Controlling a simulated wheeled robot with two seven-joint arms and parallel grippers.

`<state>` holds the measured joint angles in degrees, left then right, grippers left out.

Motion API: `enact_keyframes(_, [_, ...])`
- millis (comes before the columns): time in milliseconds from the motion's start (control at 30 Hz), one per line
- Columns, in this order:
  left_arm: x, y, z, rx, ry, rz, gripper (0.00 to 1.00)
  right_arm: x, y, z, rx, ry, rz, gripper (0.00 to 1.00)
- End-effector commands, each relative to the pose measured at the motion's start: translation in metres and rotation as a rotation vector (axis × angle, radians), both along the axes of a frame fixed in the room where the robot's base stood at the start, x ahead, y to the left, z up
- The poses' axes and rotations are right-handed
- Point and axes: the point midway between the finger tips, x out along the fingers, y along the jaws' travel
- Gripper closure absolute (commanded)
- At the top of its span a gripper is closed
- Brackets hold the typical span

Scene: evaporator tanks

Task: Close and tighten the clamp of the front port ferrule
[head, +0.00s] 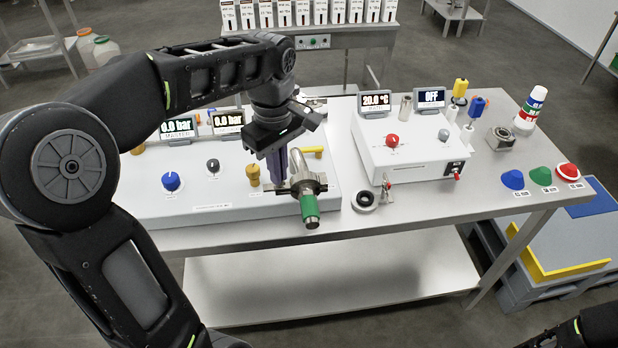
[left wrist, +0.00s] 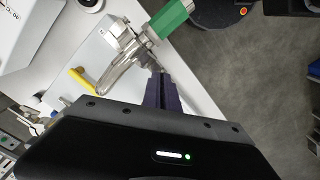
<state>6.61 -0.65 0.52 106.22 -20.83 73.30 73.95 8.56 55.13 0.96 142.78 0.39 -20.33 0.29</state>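The left wrist view shows the fingertips (left wrist: 160,76) at the clamp (left wrist: 126,40) and the green part (left wrist: 171,17). Whether they touch the clamp is unclear. My right gripper's fingers are out of frame.
The white box (head: 205,175) carries knobs and two "0.0 bar" displays. The table front between ring and buttons is mostly free.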

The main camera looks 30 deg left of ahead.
Motion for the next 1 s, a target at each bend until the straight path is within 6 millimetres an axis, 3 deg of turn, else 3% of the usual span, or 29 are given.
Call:
enact_keyframes(367, [0.0000,0.0001,0.0003,0.001,0.000,-0.084,1.00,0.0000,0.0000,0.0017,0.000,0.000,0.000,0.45])
enact_keyframes(600, [0.0000,0.0000,0.0004,0.001,0.000,-0.261,1.00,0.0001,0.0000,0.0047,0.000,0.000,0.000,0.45])
enact_keyframes(867, [0.0000,0.0001,0.0002,0.001,0.000,-0.274,1.00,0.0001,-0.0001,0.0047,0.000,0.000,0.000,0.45])
enact_keyframes(1000, [0.0000,0.0000,0.0007,0.001,0.000,-0.384,1.00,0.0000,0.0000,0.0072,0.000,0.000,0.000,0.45])
